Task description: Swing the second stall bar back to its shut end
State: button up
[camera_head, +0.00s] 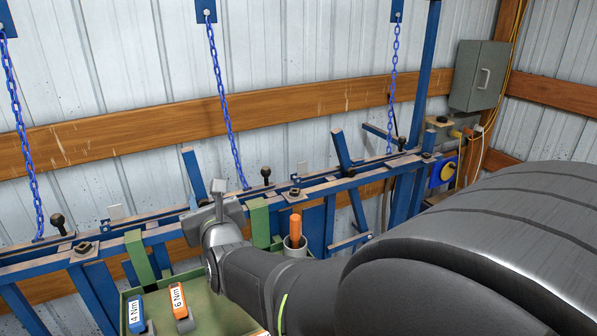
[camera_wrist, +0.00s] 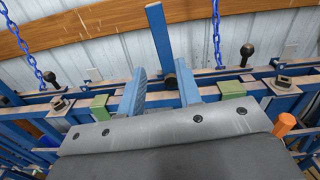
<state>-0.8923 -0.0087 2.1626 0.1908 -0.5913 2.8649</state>
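A blue stall bar (camera_head: 193,175) stands up from the blue rail, leaning a little left, just beyond my gripper. In the wrist view this bar (camera_wrist: 158,35) rises behind the gap between my fingers, its lower end near a dark round pivot. My gripper (camera_wrist: 161,92) is open, with one finger on each side of that gap; I see nothing held. In the head view my gripper (camera_head: 217,200) is at the rail, partly hidden by its own wrist. Another blue stall bar (camera_head: 342,150) leans left farther right. Which one counts as second I cannot tell.
Black knobs (camera_head: 266,173) stand along the rail (camera_head: 320,187). Blue chains (camera_head: 220,90) hang from the wall to it. A green tray (camera_head: 215,312) with tagged tools and a cup (camera_head: 296,246) with an orange handle lie in front. A grey box (camera_head: 480,77) hangs at right.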

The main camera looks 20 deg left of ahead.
jog(key=shift+n, duration=0.4)
jog(key=c, duration=0.3)
jog(key=shift+a+r+n, duration=0.15)
jog(key=shift+n, duration=0.65)
grip_shut()
jog(key=w+a+r+m+g+y, duration=0.2)
jog(key=w+a+m+g, duration=0.3)
jog(key=a+m, duration=0.5)
jog(key=shift+w+m+y, duration=0.5)
jog(key=shift+w+m, duration=0.45)
jog(key=shift+m, duration=2.45)
